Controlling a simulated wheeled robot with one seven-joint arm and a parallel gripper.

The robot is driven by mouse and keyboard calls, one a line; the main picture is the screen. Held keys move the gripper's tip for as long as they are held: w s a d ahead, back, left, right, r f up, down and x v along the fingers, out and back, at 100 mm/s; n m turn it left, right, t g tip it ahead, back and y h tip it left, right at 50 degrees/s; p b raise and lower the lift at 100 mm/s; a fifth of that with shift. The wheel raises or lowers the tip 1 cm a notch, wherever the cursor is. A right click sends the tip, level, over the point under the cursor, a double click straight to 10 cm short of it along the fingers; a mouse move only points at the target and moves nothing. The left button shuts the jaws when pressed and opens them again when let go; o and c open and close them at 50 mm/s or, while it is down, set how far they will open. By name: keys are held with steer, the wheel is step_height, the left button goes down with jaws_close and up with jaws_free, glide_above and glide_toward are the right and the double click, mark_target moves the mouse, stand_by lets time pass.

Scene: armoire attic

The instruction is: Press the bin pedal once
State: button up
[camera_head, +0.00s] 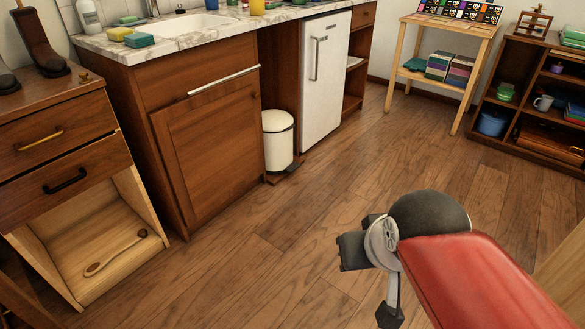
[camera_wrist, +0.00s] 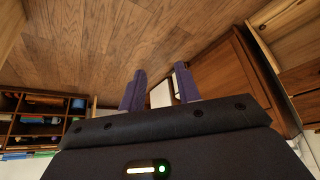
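The white bin (camera_head: 278,143) stands upright on the wooden floor, between the sink cabinet and the small fridge. Its pedal (camera_head: 284,173) shows as a low dark strip at the foot of the bin; its detail is too small to tell. My gripper (camera_head: 366,284) is in the foreground, right of the bin and apart from it, at the end of my red arm. In the wrist view the two purple fingers of my gripper (camera_wrist: 160,70) are spread with nothing held. A white shape (camera_wrist: 161,94) shows between them; I cannot tell whether it is the bin or the fridge.
The sink cabinet (camera_head: 208,150) is left of the bin and the white fridge (camera_head: 325,85) right of it. An open drawer unit (camera_head: 60,150) stands at far left. A wooden stand (camera_head: 440,60) and low shelf (camera_head: 530,95) are at back right. The middle floor is clear.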

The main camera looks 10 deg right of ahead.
jaws_close()
stand_by(1.5)
